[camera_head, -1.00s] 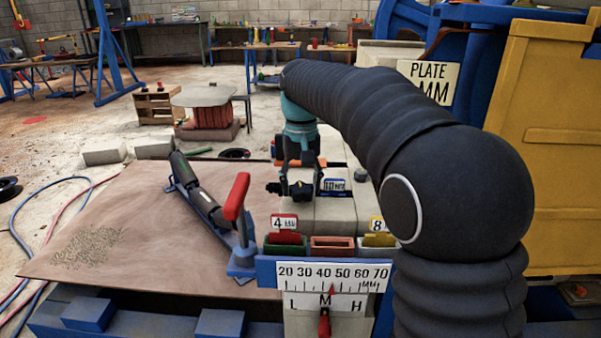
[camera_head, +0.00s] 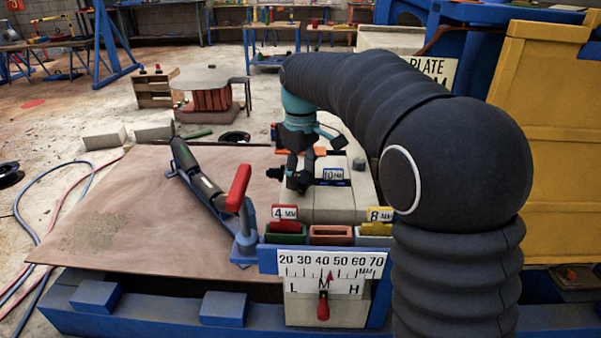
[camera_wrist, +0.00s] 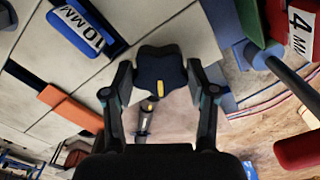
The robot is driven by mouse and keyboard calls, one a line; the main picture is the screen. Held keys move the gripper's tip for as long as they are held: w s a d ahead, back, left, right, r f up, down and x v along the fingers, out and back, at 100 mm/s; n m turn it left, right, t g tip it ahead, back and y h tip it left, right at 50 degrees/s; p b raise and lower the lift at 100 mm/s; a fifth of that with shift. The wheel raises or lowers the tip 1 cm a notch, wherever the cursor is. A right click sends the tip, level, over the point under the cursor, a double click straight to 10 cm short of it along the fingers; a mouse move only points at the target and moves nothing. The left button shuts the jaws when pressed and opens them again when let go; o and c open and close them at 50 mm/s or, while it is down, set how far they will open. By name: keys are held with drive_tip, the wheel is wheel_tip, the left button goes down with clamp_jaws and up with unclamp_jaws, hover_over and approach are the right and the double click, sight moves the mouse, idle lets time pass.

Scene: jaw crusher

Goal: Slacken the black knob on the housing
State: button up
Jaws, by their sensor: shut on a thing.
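The black knob (camera_wrist: 161,66) is lobed, with a yellow mark on its face. In the wrist view it sits between the two fingertips of my gripper (camera_wrist: 160,72), which is shut on it from both sides. The yellow mark points toward the palm in that view. In the head view my gripper (camera_head: 299,176) is at the left side of the pale grey housing (camera_head: 325,208), beside a blue-framed 10 MM label (camera_head: 333,174). There my fingers partly hide the knob, and its turn cannot be read.
Coloured bins stand in front of the housing, with a 4 MM tag (camera_head: 285,212) and an 8 MM tag (camera_head: 380,214). A red-handled lever (camera_head: 239,188) rises at their left, and a scale plate (camera_head: 331,268) is below. A brown sheet (camera_head: 130,215) lies left.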

sight(301, 177)
drive_tip(key=shift+n, duration=0.4)
drive_tip(key=o, duration=1.1)
drive_tip(key=shift+o, duration=0.2)
wheel_tip(301, 177, up, 12)
